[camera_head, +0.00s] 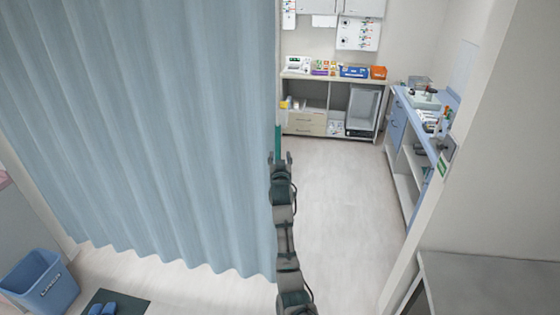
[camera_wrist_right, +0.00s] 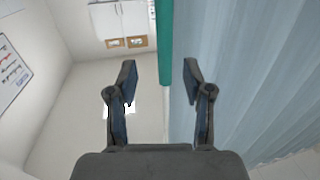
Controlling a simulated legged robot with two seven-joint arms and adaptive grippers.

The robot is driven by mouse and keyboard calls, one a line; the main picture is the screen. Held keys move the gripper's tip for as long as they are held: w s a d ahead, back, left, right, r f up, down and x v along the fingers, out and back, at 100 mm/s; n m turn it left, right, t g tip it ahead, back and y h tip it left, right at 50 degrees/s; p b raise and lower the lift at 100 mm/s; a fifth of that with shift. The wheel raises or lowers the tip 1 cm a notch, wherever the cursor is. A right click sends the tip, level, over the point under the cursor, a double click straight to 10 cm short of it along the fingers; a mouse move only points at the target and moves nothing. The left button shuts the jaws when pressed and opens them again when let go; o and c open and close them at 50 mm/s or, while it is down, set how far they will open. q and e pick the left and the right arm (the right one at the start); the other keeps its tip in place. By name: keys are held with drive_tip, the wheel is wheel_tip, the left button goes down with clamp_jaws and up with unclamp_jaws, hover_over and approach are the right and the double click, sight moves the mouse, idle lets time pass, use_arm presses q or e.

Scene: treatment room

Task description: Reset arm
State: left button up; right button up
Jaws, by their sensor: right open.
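My right arm reaches forward from the bottom middle of the head view, along the right edge of the blue curtain (camera_head: 150,130). Its gripper (camera_head: 280,157) is at the curtain's edge. In the right wrist view the gripper (camera_wrist_right: 158,80) is open, with its two fingers apart. A green vertical strip (camera_wrist_right: 165,40) shows between the fingers, at the edge of the curtain (camera_wrist_right: 240,70). I cannot tell whether the strip touches a finger. The strip also shows just above the gripper in the head view (camera_head: 278,138). My left gripper is not in view.
A shelf unit (camera_head: 325,80) with boxes stands at the back. A blue-topped counter (camera_head: 415,115) runs along the right wall. A grey surface (camera_head: 490,285) is at the lower right, a blue bin (camera_head: 45,285) at the lower left. The floor (camera_head: 345,200) right of my arm is clear.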

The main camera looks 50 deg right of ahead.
drive_tip(key=shift+s+a+f, duration=0.15)
drive_tip(key=shift+s+a, duration=0.25)
drive_tip(key=shift+s, duration=0.1)
drive_tip(key=shift+a, duration=0.15)
